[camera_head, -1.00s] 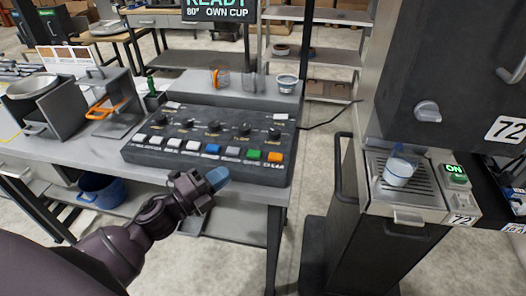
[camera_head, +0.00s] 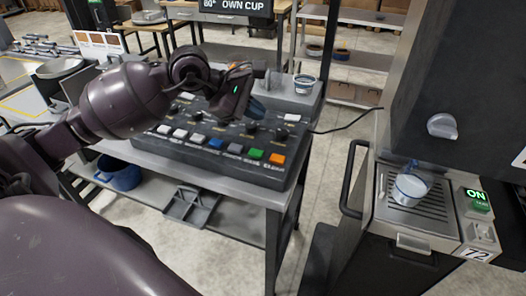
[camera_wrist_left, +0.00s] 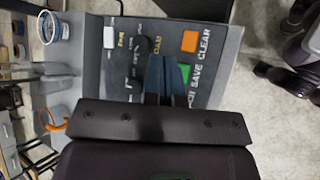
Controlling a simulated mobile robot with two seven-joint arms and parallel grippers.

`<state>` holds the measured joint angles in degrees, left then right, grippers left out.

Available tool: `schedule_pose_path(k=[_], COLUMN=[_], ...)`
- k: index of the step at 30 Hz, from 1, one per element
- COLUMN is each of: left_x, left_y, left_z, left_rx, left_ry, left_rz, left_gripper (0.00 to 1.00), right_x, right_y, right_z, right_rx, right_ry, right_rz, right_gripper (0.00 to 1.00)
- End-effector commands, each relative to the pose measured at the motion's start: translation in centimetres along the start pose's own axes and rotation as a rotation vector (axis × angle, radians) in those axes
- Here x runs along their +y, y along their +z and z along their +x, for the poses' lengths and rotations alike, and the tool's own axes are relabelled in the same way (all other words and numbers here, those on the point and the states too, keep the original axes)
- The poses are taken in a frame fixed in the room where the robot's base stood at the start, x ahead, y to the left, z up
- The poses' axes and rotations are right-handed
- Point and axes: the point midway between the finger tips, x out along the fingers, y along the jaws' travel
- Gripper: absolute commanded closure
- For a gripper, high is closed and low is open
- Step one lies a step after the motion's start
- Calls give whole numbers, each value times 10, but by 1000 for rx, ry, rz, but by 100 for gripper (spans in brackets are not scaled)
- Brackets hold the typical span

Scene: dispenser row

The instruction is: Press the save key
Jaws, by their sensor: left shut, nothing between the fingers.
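The control panel (camera_head: 205,150) is a dark box on the bench with a row of coloured keys along its front edge and knobs behind. The green key (camera_head: 256,154) sits beside the orange key (camera_head: 277,158). In the left wrist view, the word SAVE is printed beside the green key (camera_wrist_left: 185,72) and CLEAR beside the orange key (camera_wrist_left: 189,41). My left gripper (camera_head: 257,108) is shut and empty, over the knob area behind the green key. In the left wrist view its blue fingertips (camera_wrist_left: 164,76) appear right beside the green key. Their height above the panel is unclear. My right gripper is out of view.
A cup (camera_head: 304,84) stands on the ledge behind the panel. The dispenser at right holds a cup (camera_head: 409,189) on its drip tray, with a green ON switch (camera_head: 477,200). A blue bucket (camera_head: 120,172) sits under the bench. The floor in front is clear.

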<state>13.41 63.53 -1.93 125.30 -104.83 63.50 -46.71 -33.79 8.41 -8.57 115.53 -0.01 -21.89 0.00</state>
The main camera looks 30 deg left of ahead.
Motion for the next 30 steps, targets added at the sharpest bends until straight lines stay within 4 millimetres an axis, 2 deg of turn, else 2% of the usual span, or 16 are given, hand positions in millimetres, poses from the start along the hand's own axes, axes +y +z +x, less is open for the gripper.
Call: schedule_pose_path(k=[17,30], left_x=[2,-19], left_y=[-4,-27], left_z=[0,29], left_rx=[28,27], left_ry=[6,1], left_rz=[27,23], left_gripper=[100,100], right_x=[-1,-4], right_y=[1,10], right_z=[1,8], right_rx=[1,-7], right_ry=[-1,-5], right_rz=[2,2], right_gripper=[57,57])
